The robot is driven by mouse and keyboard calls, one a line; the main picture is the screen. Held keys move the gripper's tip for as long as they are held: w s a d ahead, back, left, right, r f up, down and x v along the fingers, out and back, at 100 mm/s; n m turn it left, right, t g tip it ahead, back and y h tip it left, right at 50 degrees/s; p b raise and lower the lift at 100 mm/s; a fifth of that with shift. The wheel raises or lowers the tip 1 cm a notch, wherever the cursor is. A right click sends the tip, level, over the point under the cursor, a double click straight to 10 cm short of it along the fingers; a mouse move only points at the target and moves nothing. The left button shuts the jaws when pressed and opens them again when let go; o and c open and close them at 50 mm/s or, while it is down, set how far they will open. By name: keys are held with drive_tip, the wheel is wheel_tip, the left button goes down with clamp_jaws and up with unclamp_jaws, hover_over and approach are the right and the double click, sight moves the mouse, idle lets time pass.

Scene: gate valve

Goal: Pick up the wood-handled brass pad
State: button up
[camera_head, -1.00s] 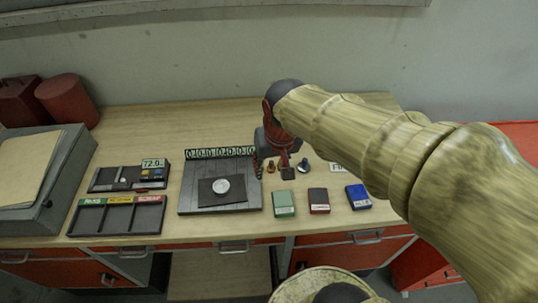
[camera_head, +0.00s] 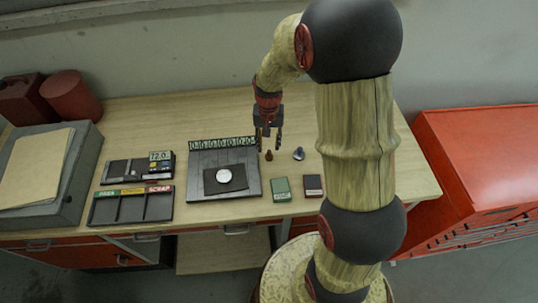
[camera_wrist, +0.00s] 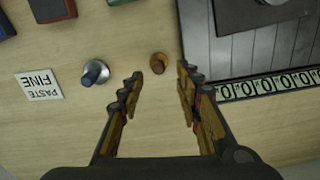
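The wood-handled brass pad (camera_head: 269,155) is a small brown knob standing on the wooden bench, right of the dark grey plate. In the wrist view the brass pad (camera_wrist: 157,62) lies just ahead of the fingertips, in line with the gap between them. My gripper (camera_head: 268,146) points down above the bench at the pad. In the wrist view my gripper (camera_wrist: 160,84) has its two fingers spread, with nothing between them. Contact with the pad does not show.
A silver pad with a blue handle (camera_wrist: 94,73) stands close beside the brass one, near a PASTE FINE label (camera_wrist: 39,86). A plate with a numbered strip (camera_head: 222,143) is on the other side. Green (camera_head: 281,189) and dark red (camera_head: 313,186) boxes stand in front.

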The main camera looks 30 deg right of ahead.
sight(269, 151)
wheel_tip(269, 151, down, 5)
drive_tip(key=shift+s+r, duration=0.1)
drive_tip(key=shift+s, duration=0.05)
drive_tip(key=shift+c, duration=0.2)
drive_tip(key=c, duration=0.8)
clamp_jaws()
